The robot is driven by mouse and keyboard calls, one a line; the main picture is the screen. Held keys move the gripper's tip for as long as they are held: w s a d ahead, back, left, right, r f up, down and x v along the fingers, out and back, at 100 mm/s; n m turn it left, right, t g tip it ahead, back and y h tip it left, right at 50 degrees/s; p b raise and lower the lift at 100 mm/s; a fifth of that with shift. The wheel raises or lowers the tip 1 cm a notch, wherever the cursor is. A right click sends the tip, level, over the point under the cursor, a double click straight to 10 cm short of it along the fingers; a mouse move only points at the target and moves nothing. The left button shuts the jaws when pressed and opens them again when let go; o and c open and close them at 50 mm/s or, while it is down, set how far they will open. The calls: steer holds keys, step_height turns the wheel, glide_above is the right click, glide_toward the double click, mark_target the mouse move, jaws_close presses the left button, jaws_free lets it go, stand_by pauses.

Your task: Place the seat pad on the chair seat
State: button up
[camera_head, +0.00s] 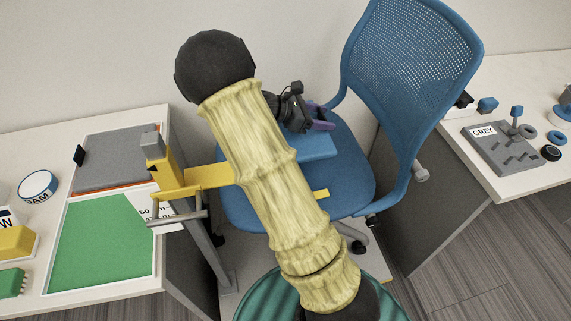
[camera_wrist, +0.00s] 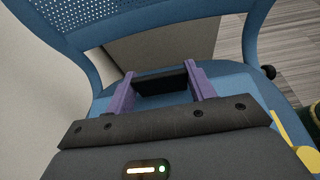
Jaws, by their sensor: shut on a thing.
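The blue chair has a mesh back (camera_head: 415,75) and a blue seat (camera_head: 350,175); it also shows in the wrist view (camera_wrist: 75,55). A lighter blue slab, seemingly the seat pad (camera_head: 318,147), lies over the seat, partly hidden by my arm. I cannot tell whether it rests flat on the seat. My gripper (camera_head: 320,118) is over the rear of the seat, near the backrest. In the wrist view its purple fingers (camera_wrist: 162,83) are closed on a dark bar, seemingly part of the pad. The pad's near side is hidden.
A post with a yellow block (camera_head: 162,172) stands left of the chair, and its yellow bar (camera_head: 208,177) reaches across the seat's front. A left table (camera_head: 100,303) holds a green panel (camera_head: 100,240). A right table (camera_head: 525,185) holds a grey board (camera_head: 500,148).

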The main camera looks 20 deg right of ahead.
steer(key=shift+r, duration=0.1)
steer(key=shift+f+b, duration=0.55)
steer(key=shift+f, duration=2.6)
steer(key=shift+f, duration=0.1)
step_height(320, 180, down, 4)
steer(key=shift+r+b, duration=0.2)
steer(key=shift+b, duration=0.15)
steer(key=o, duration=1)
steer(key=p+v, duration=0.1)
steer(key=v, duration=1.1)
steer(key=shift+p, duration=0.3)
